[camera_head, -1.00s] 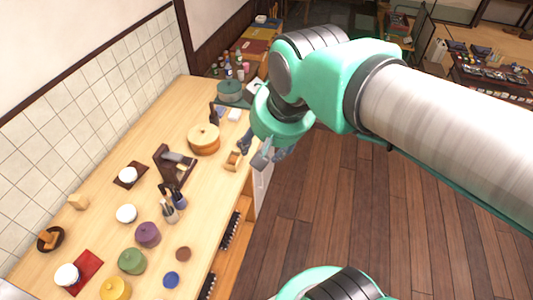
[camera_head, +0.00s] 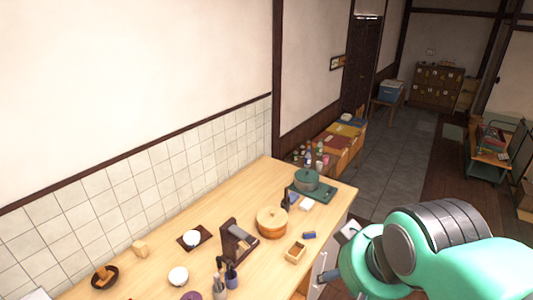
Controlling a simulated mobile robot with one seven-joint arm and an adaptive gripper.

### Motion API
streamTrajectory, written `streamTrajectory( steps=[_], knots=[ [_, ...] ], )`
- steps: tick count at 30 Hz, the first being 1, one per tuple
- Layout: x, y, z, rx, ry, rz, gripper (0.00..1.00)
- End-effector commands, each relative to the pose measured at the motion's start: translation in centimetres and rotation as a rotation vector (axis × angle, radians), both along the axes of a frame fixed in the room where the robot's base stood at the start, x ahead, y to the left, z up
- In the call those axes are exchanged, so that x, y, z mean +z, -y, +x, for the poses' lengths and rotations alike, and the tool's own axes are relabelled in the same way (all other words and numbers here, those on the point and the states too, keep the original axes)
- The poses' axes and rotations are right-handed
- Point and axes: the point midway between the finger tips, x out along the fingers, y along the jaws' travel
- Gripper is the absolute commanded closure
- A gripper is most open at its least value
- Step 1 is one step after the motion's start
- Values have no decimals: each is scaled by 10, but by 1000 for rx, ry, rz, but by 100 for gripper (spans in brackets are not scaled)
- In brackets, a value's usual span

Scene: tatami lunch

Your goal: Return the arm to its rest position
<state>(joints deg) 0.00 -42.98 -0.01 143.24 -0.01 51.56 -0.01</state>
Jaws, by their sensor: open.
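My arm, green and dark grey, fills the lower right of the head view. My gripper (camera_head: 337,256) is at its left end, beside the counter's right edge. Its fingers are apart, with nothing seen between them; part of it is hidden behind my green wrist. The small open wooden box (camera_head: 295,251) stands on the counter just left of the gripper, apart from it.
The wooden counter (camera_head: 213,227) holds a round wooden tub (camera_head: 271,222), a green pot (camera_head: 306,180), a dark stand (camera_head: 237,240), white bowls and a small blue block (camera_head: 309,235). A tiled wall runs along its left. Open floor (camera_head: 396,146) lies beyond.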

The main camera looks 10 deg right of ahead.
Motion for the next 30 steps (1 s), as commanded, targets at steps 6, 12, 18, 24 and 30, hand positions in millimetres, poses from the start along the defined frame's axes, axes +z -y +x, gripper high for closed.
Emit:
streamTrajectory(
  steps=[6, 12, 18, 24, 30],
  knots=[
    [-39, 0, 0, 0, -1, 0, 49],
    [-70, 0, 0, 0, -1, 0, 49],
    [-86, 0, 0, 0, 0, 0, 49],
    [-88, 0, 0, 0, 0, 0, 49],
    [-87, 0, 0, 0, 0, 0, 49]
  ],
)
